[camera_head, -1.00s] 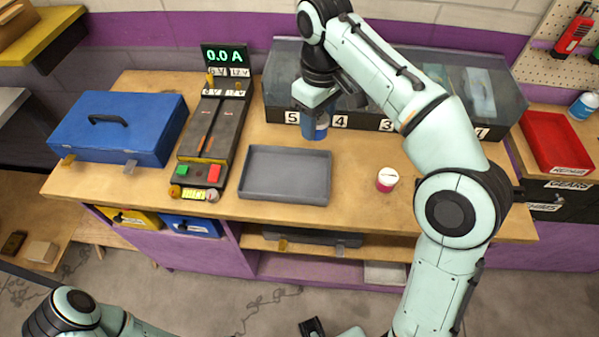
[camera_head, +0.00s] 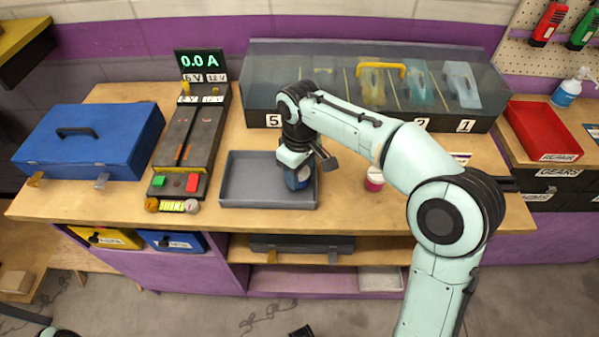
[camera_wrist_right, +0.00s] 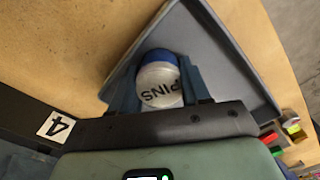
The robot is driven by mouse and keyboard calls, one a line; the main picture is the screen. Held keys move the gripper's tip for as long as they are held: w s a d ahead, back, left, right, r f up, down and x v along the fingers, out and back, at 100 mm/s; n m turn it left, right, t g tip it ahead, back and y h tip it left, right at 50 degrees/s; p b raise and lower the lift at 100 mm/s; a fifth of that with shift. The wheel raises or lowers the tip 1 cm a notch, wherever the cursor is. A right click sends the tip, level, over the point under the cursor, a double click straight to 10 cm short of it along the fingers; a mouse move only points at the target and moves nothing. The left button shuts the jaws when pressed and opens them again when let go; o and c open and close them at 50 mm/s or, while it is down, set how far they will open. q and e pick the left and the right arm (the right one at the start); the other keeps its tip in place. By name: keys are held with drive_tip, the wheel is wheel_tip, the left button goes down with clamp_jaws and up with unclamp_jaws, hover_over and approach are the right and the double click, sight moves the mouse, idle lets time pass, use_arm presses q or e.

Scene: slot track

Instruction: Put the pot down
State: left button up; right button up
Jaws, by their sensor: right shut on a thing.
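The pot (camera_head: 298,181) is small and blue. Its pale top, lettered PINS, shows in the right wrist view (camera_wrist_right: 160,86). My right gripper (camera_head: 297,166) is shut on the pot, with a finger on either side of it in the wrist view (camera_wrist_right: 160,92). The pot is over the right part of the grey tray (camera_head: 236,197), which also shows in the wrist view (camera_wrist_right: 222,45). I cannot tell whether its base touches the tray floor. My left gripper is not clearly visible.
A slot track (camera_head: 186,140) with a 0.0 A display and a blue toolbox (camera_head: 92,145) stand left of the tray. A red-and-white pot (camera_head: 374,180) stands to the right. A clear-lidded case with numbered bays (camera_head: 345,121) is behind. A red bin (camera_head: 543,130) is far right.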

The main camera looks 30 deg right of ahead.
drive_tip(key=shift+f, duration=0.15)
drive_tip(key=o, duration=0.8)
wheel_tip(320, 180, up, 12)
drive_tip(key=p, duration=0.3)
drive_tip(key=shift+r, duration=0.25)
